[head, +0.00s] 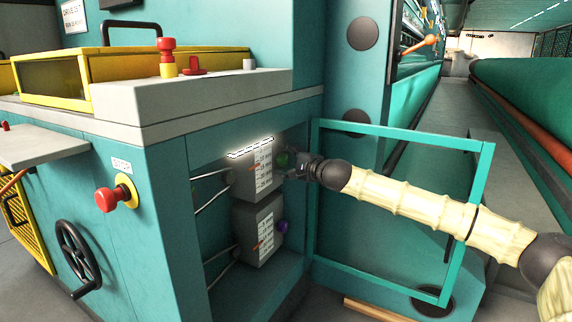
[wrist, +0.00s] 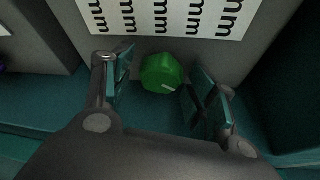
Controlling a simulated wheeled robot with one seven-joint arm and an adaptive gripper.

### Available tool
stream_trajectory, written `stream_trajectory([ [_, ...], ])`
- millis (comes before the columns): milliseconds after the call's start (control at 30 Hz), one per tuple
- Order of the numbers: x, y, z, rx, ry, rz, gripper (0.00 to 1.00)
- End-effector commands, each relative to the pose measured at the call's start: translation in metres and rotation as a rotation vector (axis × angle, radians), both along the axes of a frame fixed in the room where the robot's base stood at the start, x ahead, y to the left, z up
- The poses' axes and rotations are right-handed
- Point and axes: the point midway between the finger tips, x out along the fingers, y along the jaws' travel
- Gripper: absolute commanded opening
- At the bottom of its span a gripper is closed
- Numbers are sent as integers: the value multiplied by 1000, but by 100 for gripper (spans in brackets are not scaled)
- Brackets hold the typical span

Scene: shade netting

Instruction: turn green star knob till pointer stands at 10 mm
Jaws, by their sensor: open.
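The green knob (wrist: 160,73) sits on the front of the upper grey box (head: 240,185), below a white scale plate (wrist: 165,14) printed with mm marks. It has a pale line near its lower edge. In the head view the green knob (head: 282,159) is small, beside the scale plate (head: 263,170). My gripper (wrist: 162,76) is open, one finger on each side of the knob, with gaps visible. In the head view my gripper (head: 298,167) is at the box front. A small orange pointer (head: 256,164) lies near the scale; its reading is too small to tell.
A lower grey box (head: 246,238) with a purple knob (head: 283,226) is directly below. Both sit in a teal cabinet recess, with an open teal door frame (head: 316,200) on the right near my arm. A red stop button (head: 106,200) is on the left panel.

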Motion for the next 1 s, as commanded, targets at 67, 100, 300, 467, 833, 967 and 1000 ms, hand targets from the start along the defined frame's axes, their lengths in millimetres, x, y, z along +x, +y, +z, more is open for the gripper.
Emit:
stream_trajectory([
  [67, 2, 1, 0, 0, 0, 0, 58],
  [100, 2, 1, 0, 0, 0, 0, 58],
  [300, 2, 1, 0, 0, 0, 0, 58],
  [467, 2, 1, 0, 0, 0, 0, 30],
  [833, 2, 1, 4, 9, 17, 0, 12],
  [967, 2, 1, 7, 27, 50, 0, 12],
  [1000, 2, 1, 6, 34, 63, 1, 12],
])
